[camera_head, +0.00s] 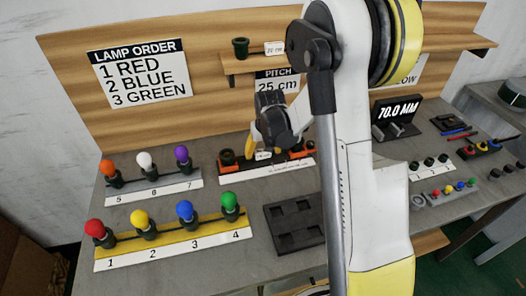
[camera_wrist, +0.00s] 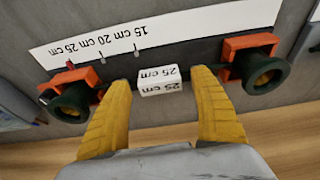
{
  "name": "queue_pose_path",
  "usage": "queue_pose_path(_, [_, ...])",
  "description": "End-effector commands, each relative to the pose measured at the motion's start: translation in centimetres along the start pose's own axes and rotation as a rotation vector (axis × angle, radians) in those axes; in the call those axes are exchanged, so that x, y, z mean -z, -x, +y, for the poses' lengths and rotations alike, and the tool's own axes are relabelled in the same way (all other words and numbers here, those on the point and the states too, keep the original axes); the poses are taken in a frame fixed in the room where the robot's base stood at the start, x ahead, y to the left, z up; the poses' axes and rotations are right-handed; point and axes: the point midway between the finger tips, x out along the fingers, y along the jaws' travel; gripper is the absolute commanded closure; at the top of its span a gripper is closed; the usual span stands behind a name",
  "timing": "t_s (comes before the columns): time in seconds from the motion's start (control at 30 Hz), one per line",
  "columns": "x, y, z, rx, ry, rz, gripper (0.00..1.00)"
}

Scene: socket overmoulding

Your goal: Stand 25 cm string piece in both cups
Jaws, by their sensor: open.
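A white block marked 25 cm (camera_wrist: 159,81) lies on a dark bar (camera_wrist: 190,55) in the wrist view. I take it as the tag of the 25 cm string piece; no separate string is clear. Two dark green cup-shaped pieces, one at the left (camera_wrist: 73,101) and one at the right (camera_wrist: 264,73), stand by orange brackets at either side. My gripper (camera_wrist: 162,75) is open, its yellow fingers on both sides of the white block, apart from it. In the head view my gripper (camera_head: 262,148) is over the same fixture, and the left green piece (camera_head: 227,157) shows there.
A strip marked 15, 20 and 25 cm (camera_wrist: 75,45) runs along the fixture. Coloured bulbs stand on a yellow rack (camera_head: 172,244) and a white rack (camera_head: 152,190). A dark empty tray (camera_head: 294,225) lies nearby. A 70.0 MM display (camera_head: 398,112) stands right.

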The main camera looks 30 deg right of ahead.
Motion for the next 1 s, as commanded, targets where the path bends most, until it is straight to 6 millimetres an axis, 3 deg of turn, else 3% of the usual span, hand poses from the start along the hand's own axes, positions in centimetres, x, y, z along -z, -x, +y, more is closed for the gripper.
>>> queue_pose_path(0.17, [0.0,1.9,0.0,0.000,0.000,0.000,0.27])
queue_pose_path(0.4, [-0.1,7.3,0.0,0.000,0.000,0.000,0.27])
queue_pose_path(0.6, [-0.1,10.7,0.0,0.000,0.000,0.000,0.27])
queue_pose_path(0.77, [0.0,11.8,0.0,0.000,0.000,0.000,0.27])
queue_pose_path(1.0, [0.0,12.0,0.0,0.000,0.000,0.000,0.27])
